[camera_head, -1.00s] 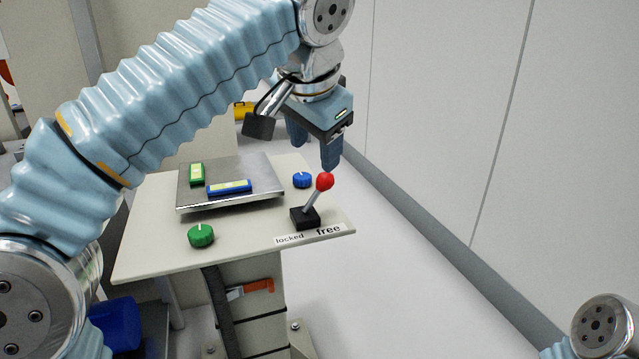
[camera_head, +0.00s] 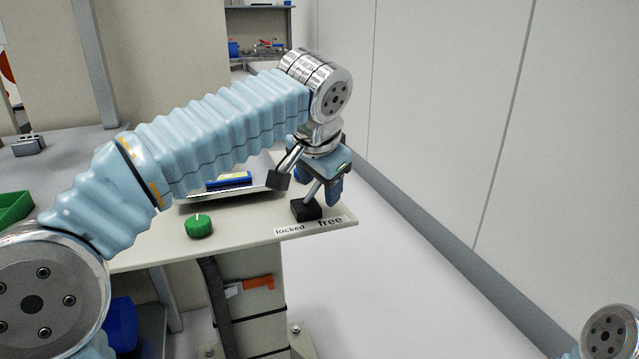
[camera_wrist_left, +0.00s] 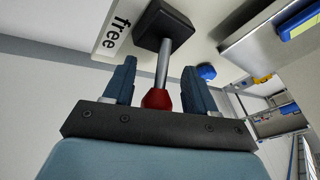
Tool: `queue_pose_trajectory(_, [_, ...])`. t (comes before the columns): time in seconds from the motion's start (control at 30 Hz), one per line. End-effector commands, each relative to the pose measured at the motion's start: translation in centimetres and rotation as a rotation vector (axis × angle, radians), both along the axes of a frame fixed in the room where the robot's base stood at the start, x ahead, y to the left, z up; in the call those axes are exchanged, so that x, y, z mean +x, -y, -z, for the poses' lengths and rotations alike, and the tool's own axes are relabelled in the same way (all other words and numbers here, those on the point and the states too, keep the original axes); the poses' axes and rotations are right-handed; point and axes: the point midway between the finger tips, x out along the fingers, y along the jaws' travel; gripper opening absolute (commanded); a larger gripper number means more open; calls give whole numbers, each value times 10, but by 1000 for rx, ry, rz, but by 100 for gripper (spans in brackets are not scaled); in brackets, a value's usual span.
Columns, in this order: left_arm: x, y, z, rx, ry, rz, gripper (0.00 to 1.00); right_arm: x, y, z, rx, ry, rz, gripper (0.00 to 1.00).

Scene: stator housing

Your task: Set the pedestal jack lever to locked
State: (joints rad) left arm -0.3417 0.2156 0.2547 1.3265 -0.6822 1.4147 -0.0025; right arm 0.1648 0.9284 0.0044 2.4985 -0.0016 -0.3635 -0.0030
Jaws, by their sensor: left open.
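The jack lever has a black base (camera_head: 306,209) at the front right corner of the pedestal top, beside a label (camera_head: 308,226) reading "locked" on the left and "free" on the right. Its metal rod (camera_head: 313,190) leans right, toward "free". My left gripper (camera_head: 333,192) is over the lever and hides its red knob in the head view. In the left wrist view, the red knob (camera_wrist_left: 158,98) is between the two open fingers of the left gripper (camera_wrist_left: 159,84), with a gap on each side. My right gripper is not in view.
A green knob (camera_head: 199,226) sits on the pedestal top (camera_head: 150,250), left of the lever. A metal plate bearing a blue and yellow block (camera_head: 229,179) lies behind, partly hidden by my left arm. A blue knob (camera_wrist_left: 207,73) is near the lever. Right of the pedestal is open floor.

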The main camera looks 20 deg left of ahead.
Motion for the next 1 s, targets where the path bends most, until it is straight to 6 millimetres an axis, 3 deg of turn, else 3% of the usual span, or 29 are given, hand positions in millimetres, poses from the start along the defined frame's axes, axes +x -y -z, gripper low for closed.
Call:
queue_pose_trajectory(0.07, [0,0,0,0,0,0,56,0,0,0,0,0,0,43])
queue_pose_trajectory(0.43, [0,0,0,0,0,0,0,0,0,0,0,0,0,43])
queue_pose_trajectory(1.0, [-1,-2,-1,-51,41,1,0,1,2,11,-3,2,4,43])
